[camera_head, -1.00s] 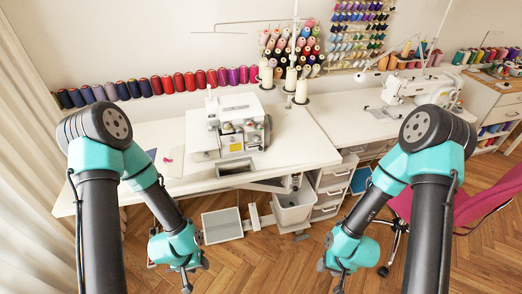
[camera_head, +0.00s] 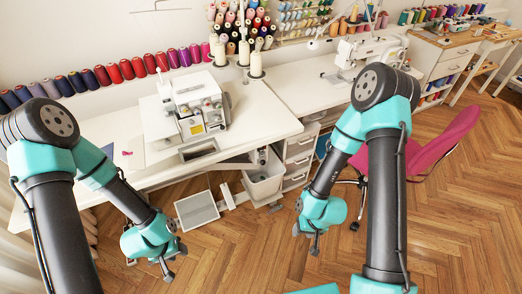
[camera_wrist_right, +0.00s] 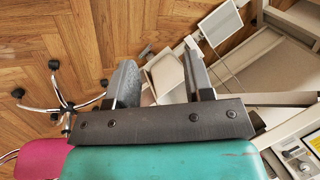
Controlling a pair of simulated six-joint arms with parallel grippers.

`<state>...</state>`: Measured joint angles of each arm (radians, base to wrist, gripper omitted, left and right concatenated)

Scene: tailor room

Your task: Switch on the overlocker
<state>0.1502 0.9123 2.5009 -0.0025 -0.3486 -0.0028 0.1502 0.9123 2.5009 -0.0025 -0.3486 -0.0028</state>
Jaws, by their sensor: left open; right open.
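The overlocker (camera_head: 194,104) is a white machine with thread cones behind it, standing on the white table (camera_head: 262,122). A part of a white machine with a small panel shows at the lower right of the right wrist view (camera_wrist_right: 302,160); I cannot tell its switch. My left gripper (camera_head: 167,275) hangs open and empty in front of the table, low over the floor. My right gripper (camera_head: 314,246) hangs open and empty, right of the bin and away from the overlocker. Its two fingers also show in the right wrist view (camera_wrist_right: 162,80). The overlocker's power switch cannot be made out.
A white bin (camera_head: 264,180) hangs below the table edge, and a foot pedal (camera_head: 197,209) is on the floor. A pink chair (camera_head: 440,150) stands at the right behind my right arm. A second sewing machine (camera_head: 362,52) stands at the back right.

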